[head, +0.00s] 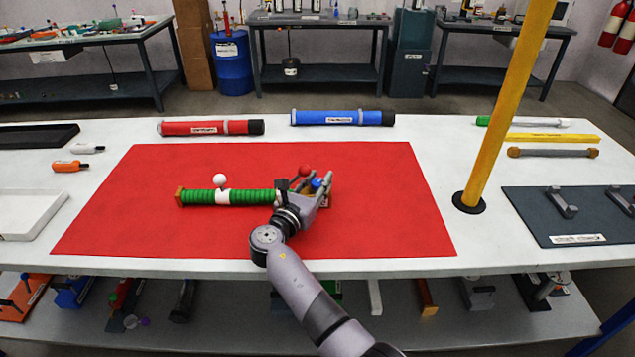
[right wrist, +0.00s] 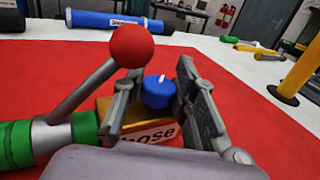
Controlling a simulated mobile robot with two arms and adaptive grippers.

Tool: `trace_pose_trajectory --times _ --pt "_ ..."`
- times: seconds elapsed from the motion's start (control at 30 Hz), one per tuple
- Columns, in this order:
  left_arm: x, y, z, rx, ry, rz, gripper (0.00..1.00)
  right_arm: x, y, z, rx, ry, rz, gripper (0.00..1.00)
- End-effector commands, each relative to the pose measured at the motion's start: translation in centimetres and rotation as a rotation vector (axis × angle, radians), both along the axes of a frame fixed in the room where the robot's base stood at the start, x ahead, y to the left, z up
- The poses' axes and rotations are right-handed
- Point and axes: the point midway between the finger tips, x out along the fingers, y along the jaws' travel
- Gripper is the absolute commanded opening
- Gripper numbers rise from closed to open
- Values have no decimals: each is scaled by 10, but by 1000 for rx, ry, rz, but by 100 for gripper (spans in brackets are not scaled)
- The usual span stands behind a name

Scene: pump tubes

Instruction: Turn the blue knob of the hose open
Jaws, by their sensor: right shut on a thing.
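The green ribbed hose (head: 250,197) lies on the red mat (head: 150,220), with a white ball (head: 219,179) rising from its white middle band. At its right end is a brass-coloured block with a "hose" label (right wrist: 155,133). The blue knob (head: 317,183) sits on this block; it also shows in the right wrist view (right wrist: 158,93), with a white mark on top. My right gripper (head: 322,180) is shut on the blue knob, one finger on each side. A lever with a red ball (right wrist: 130,46) stands just left of the fingers. My left gripper is not in view.
A red tube (head: 205,128) and a blue tube (head: 340,118) lie behind the mat. A yellow post (head: 500,105) stands at the right, beside a dark mat (head: 570,230). The red mat is bare around the hose.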

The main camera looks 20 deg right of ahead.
Motion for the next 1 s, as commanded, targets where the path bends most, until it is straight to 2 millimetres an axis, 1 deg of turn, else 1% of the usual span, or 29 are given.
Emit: trace_pose_trajectory --times 0.03,0.07,0.37,0.83,1.0 --pt "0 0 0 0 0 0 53 0 0 0 1 -1 1 0" --pt "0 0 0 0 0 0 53 0 0 0 1 -1 1 27" --pt "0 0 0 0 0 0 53 0 0 0 1 -1 1 47" --pt "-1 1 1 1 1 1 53 0 0 0 0 0 4 48" --pt "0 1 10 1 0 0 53 -1 -2 2 0 1 59 48"
